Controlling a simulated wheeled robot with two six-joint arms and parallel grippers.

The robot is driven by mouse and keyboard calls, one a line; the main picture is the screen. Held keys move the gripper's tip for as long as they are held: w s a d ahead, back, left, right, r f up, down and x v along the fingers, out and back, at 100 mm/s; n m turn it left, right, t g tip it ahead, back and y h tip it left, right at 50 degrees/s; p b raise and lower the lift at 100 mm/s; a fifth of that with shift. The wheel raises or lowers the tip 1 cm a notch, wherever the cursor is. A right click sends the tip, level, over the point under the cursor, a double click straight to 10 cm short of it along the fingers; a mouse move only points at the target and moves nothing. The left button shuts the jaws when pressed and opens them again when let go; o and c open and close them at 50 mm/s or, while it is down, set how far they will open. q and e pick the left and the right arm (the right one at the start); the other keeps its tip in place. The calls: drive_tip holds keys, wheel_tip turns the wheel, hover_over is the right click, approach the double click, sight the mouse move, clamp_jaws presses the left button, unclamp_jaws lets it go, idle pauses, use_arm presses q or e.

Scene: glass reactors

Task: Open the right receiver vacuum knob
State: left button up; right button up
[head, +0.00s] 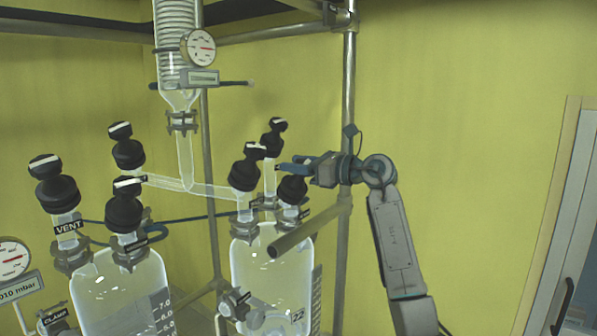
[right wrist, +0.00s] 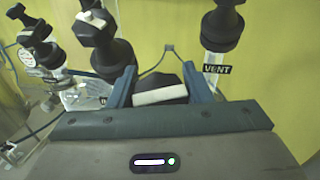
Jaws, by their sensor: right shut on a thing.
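The right receiver (head: 272,268) is a clear glass vessel with several black knobs on top. My right gripper (head: 290,168) comes in from the right, at the top of its front-right black knob (head: 292,189). In the right wrist view the jaws (right wrist: 158,86) are shut on a black knob top with a white bar (right wrist: 160,94), one finger on each side. The label of the held knob is hidden. A neighbouring black knob (right wrist: 221,28) above a VENT label stands just right of the jaws in that view. My left gripper is not in view.
Two other receiver knobs (head: 246,168) (head: 273,138) stand close to my gripper. The left receiver (head: 118,290) carries more black knobs. A metal frame post (head: 348,80) rises behind my gripper, and a rod (head: 308,228) crosses below it. The right side is open.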

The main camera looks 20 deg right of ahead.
drive_tip(key=n+g+y, duration=0.2)
drive_tip(key=n+g, duration=0.1)
drive_tip(key=shift+s+a+n+g+b, duration=0.1)
drive_tip(key=shift+s+n+g+b, duration=0.05)
drive_tip(key=shift+n+g+b, duration=0.2)
drive_tip(key=shift+s+a+n+g+y, duration=0.1)
drive_tip(key=shift+n+g+y, duration=0.3)
drive_tip(key=shift+n+g, duration=0.7)
drive_tip(key=shift+s+n+g+p, duration=0.15)
drive_tip(key=shift+n+g+p, duration=0.25)
drive_tip(key=shift+n+g, duration=0.75)
drive_tip(key=n+g+p, duration=0.2)
drive_tip(key=n+g, duration=0.1)
drive_tip(key=n+g+p, duration=0.1)
drive_tip(key=shift+s+a+n, duration=0.1)
drive_tip(key=shift+s+n, duration=0.2)
drive_tip(key=shift+n, duration=0.1)
drive_tip(key=shift+s+f+n+g+h+p, duration=0.2)
drive_tip(key=shift+n+g+h+p, duration=0.4)
drive_tip(key=shift+n+g, duration=0.4)
drive_tip(key=shift+f, duration=0.1)
drive_tip(key=o, duration=1)
